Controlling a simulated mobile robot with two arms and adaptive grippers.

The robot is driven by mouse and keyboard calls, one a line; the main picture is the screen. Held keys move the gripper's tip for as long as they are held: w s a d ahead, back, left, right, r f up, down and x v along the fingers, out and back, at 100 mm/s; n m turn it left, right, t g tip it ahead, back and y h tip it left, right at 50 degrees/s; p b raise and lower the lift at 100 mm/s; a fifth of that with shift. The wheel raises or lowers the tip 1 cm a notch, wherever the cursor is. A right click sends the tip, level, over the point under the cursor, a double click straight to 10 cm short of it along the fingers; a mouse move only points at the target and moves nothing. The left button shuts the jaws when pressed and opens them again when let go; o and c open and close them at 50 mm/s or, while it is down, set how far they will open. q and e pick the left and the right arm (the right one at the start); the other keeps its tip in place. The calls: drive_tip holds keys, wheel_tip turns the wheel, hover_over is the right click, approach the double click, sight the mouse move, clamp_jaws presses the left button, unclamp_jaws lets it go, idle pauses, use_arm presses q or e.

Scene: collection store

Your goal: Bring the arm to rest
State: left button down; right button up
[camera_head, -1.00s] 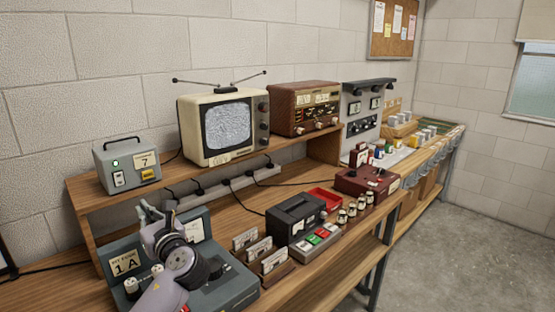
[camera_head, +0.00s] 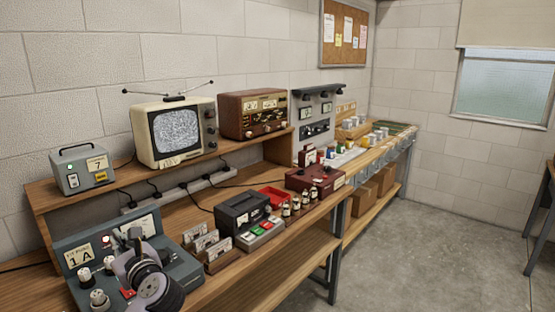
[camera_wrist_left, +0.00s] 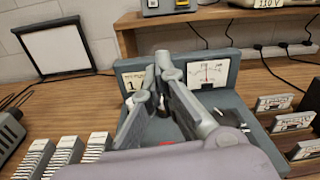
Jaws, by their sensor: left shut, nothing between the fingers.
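My left gripper (camera_head: 134,240) is at the lower left of the head view, in front of the grey console marked "1 A" (camera_head: 72,286). Its fingers are shut and hold nothing. In the left wrist view the fingers (camera_wrist_left: 158,62) reach up across the console, whose dial (camera_wrist_left: 208,68) shows behind them. They hide part of the console's top, so I cannot tell whether they touch it. A red lamp (camera_head: 105,240) glows on the console's upright panel. My right gripper is not in view.
Card holders (camera_head: 207,243), a black device (camera_head: 241,212) and small bottles (camera_head: 296,204) stand right of the console. A television (camera_head: 174,132) and radio (camera_head: 253,113) stand on the shelf. The floor (camera_head: 430,240) at right is clear. In the wrist view, ribbed blocks (camera_wrist_left: 66,155) lie left.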

use_arm(q)
drive_tip(key=s+d+f+n+g+h, duration=0.1)
drive_tip(key=s+d+f+n+h, duration=0.3)
drive_tip(key=f, duration=0.4)
drive_tip(key=s+d+f+n+g+h, duration=0.1)
drive_tip(key=s+f+n+g, duration=0.15)
drive_tip(key=s+f, duration=0.4)
drive_tip(key=s+d+f+n+g+h, duration=0.1)
drive_tip(key=s+d+f+n+h, duration=0.3)
drive_tip(key=f, duration=0.4)
drive_tip(key=s+d+f+n+g+h, duration=0.25)
drive_tip(key=s+n, duration=0.35)
drive_tip(key=s, duration=0.5)
drive_tip(key=s+d+f+n+g+h, duration=0.2)
drive_tip(key=s+d+f+n, duration=0.15)
drive_tip(key=s+n, duration=0.55)
wheel_tip(320, 180, down, 24)
drive_tip(key=s+m, duration=0.3)
drive_tip(key=s+a+f+g, duration=0.2)
drive_tip(key=s+f, duration=1.5)
drive_tip(key=f, duration=0.1)
drive_tip(key=shift+s, duration=0.15)
